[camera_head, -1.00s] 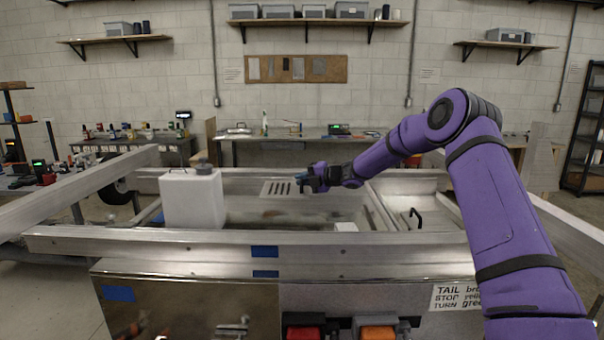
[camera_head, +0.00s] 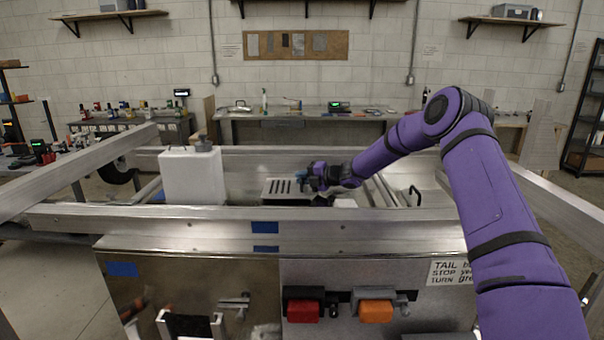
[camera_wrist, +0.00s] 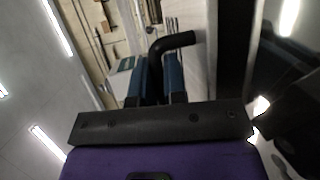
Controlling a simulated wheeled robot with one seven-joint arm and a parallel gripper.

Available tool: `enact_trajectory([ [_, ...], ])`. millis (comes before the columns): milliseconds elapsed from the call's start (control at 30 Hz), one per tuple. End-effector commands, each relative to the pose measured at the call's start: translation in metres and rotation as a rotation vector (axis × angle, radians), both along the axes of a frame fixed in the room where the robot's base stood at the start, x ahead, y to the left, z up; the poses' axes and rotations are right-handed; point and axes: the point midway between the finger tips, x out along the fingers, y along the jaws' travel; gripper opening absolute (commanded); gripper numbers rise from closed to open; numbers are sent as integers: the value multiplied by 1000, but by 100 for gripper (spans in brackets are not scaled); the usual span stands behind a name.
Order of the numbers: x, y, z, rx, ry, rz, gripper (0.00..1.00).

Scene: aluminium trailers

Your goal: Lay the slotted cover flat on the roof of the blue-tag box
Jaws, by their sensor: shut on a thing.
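The slotted cover (camera_head: 280,197) is a pale grey plate with a row of dark slots, seen behind the near rail. My gripper (camera_head: 307,180) is at its right side, shut on it. In the wrist view the blue fingers (camera_wrist: 160,80) close around a black bent handle (camera_wrist: 176,42); the cover's plate is hard to make out there. The blue-tag box (camera_head: 185,285) stands at the front left, with a shiny front and a blue tag (camera_head: 122,269). Its roof (camera_head: 180,242) shows as a thin bare strip below the rail. The cover is apart from that roof.
The near aluminium rail (camera_head: 150,218) runs between the cover and the box. A white jug (camera_head: 190,178) stands left of the cover. Red (camera_head: 303,311) and orange (camera_head: 376,311) latches are on the neighbouring front. A black handle (camera_head: 415,193) rises at the right.

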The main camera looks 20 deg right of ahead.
Motion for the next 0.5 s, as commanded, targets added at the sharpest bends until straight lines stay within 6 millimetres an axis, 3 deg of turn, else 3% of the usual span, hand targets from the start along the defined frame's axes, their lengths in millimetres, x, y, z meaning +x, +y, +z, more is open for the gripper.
enact_trajectory([
  [467, 0, 0, -6, 1, -1, 0, 0],
  [500, 0, 0, -6, 1, -1, 0, 19],
])
